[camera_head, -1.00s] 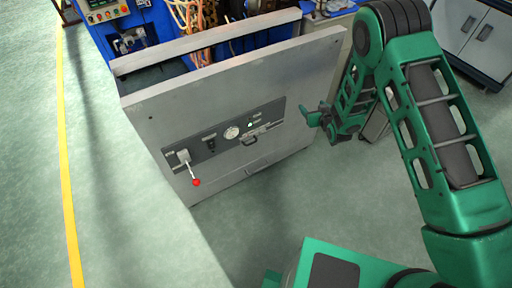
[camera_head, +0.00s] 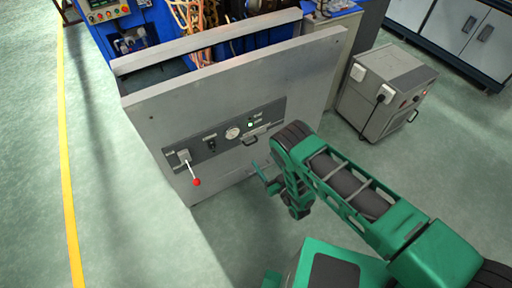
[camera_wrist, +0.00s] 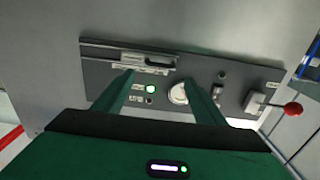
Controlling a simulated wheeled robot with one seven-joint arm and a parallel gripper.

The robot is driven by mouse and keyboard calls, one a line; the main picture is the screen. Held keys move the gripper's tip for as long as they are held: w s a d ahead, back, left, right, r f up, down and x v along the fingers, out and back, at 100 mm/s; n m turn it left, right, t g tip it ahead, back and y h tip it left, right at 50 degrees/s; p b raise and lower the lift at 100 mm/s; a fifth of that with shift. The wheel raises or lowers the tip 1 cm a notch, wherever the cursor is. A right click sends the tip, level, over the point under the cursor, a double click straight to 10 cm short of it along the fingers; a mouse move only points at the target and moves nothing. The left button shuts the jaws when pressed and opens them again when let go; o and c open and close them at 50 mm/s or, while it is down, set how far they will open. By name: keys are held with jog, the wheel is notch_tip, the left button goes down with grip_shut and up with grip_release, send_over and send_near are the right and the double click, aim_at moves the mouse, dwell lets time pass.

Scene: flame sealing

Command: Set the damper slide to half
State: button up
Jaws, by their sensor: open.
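The damper slide (camera_head: 255,138) is a dark handle on a long slot in the grey control panel on the front of the metal cabinet. In the wrist view the picture is turned over, and the slide handle (camera_wrist: 161,64) sits towards the right end of its slot, by a pale scale plate. My gripper (camera_head: 263,177) is open and empty, in front of the panel and below the slide in the head view. In the wrist view its two green fingers (camera_wrist: 159,78) point towards the panel, below the slide; exact distance cannot be told.
The panel also carries a round gauge (camera_head: 232,133), a lit green lamp (camera_head: 250,124), a small black switch (camera_head: 211,144) and a red-knobbed lever (camera_head: 196,181). A grey boxed unit (camera_head: 384,92) stands on the floor to the right. Floor before the cabinet is clear.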

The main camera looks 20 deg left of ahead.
aim_at(256, 138)
jog(key=x, duration=1)
